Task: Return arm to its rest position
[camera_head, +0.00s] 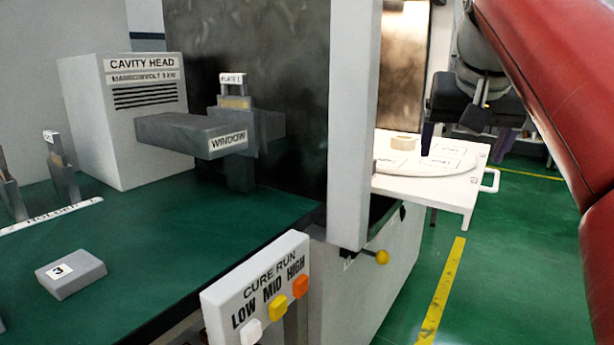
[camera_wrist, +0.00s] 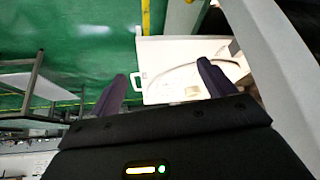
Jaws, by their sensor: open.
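My gripper (camera_head: 466,137) hangs at the upper right of the head view, at the end of my red arm, near the white side table with the round disc. In the wrist view my gripper (camera_wrist: 160,80) shows two dark fingers spread wide, with nothing between them. The floor and the white table (camera_wrist: 153,55) appear beyond the fingers. My arm's red links cover the right edge of the head view.
A grey upright post (camera_head: 350,130) stands left of my gripper. The green bench (camera_head: 190,225) holds the cavity head (camera_head: 135,125), window block (camera_head: 190,135) and block 3 (camera_head: 71,274). The cure run panel (camera_head: 258,290) is in front.

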